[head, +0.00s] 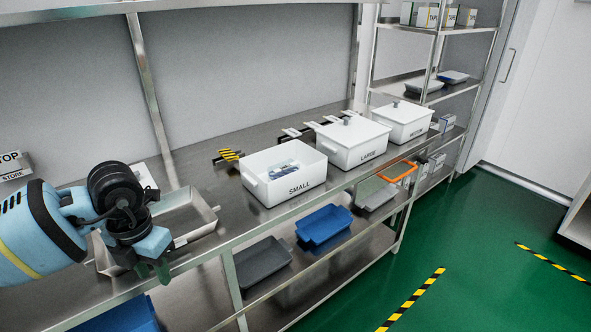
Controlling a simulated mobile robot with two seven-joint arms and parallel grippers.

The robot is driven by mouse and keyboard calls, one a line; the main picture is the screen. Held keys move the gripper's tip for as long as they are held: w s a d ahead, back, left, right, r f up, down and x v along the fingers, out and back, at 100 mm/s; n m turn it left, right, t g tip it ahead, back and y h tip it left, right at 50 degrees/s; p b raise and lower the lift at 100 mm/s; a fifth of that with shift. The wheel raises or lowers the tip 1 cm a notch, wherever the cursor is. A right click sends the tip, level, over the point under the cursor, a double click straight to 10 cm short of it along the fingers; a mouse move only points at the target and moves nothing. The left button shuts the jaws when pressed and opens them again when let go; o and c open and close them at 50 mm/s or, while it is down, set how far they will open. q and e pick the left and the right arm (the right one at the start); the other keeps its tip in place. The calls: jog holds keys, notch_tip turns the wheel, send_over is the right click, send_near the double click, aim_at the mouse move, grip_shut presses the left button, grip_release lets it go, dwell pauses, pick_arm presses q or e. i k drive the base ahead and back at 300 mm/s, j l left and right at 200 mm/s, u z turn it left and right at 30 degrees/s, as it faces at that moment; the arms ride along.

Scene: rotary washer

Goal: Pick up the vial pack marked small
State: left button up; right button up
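An open white bin marked SMALL (262,188) stands on the steel bench. Inside it lie small pale and blue items (287,167), which look like packs; they are too small to read. My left gripper (153,271) points down near the bench's front edge, left of the SMALL bin and well apart from it, in front of a metal tray (205,213). Its fingers are dark and partly hidden, so their opening does not show. My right gripper is out of view.
White lidded bins, one marked LARGE (368,155) and another (417,135) beyond it, stand right of the SMALL bin. Blue (324,224) and grey (262,261) trays lie on the lower shelf. A steel rack (433,60) stands behind. Green floor is open at right.

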aim_at(281, 169)
jog(key=i+j+z, duration=0.2)
jog(key=i+z, duration=0.2)
jog(key=i+j+z, duration=0.85)
jog(key=k+l, duration=0.1)
